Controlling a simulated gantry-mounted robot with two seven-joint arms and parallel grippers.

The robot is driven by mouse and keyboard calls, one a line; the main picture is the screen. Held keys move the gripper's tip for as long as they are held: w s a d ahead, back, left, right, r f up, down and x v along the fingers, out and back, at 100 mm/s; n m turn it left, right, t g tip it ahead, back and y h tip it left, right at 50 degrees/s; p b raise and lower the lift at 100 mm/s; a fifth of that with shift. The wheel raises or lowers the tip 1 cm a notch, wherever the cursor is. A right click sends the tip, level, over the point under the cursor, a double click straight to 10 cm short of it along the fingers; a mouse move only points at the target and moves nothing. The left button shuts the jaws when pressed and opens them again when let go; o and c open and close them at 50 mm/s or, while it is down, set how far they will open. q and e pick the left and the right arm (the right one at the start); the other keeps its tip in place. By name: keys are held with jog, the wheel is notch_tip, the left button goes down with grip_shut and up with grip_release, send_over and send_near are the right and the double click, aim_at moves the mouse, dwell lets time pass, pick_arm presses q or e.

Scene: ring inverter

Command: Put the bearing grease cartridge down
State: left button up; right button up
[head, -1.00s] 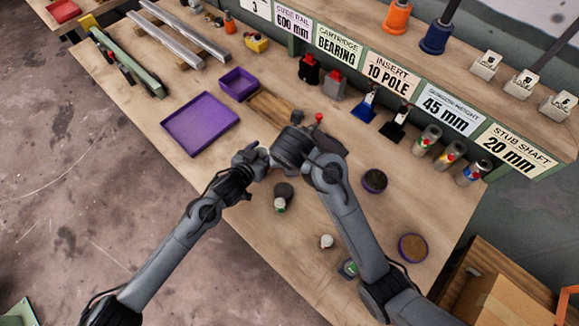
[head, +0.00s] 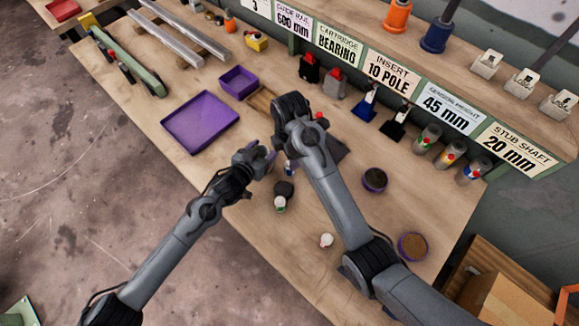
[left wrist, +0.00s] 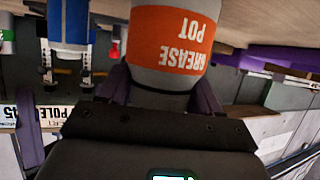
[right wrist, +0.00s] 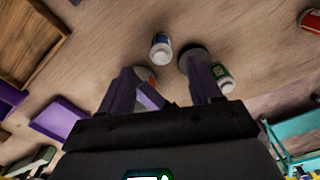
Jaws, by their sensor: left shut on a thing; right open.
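My left gripper (head: 268,157) is shut on the bearing grease cartridge, a grey cylinder with an orange label reading GREASE POT (left wrist: 178,40), which fills the top of the left wrist view. In the head view the cartridge is hard to make out. A small orange patch shows between the right fingers in the right wrist view, but I cannot tell whether it is the cartridge. My right gripper (right wrist: 163,90) is open, its purple fingers apart over the bench. In the head view its fingers are mostly hidden by my right arm.
A blue-and-white can (right wrist: 161,48), a dark round pot (right wrist: 195,56) and a green-labelled can (right wrist: 222,78) stand close by on the bench. A purple tray (head: 200,123) and purple bin (head: 239,82) lie to the left. Two round purple-rimmed containers (head: 374,180) (head: 412,246) stand right.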

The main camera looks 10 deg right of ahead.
jog(key=shift+f+m, duration=0.4)
jog(key=shift+f, duration=3.2)
grip_shut()
jog(key=shift+r, duration=0.1)
notch_tip(320, 180, up, 10)
jog(key=shift+f, duration=0.1)
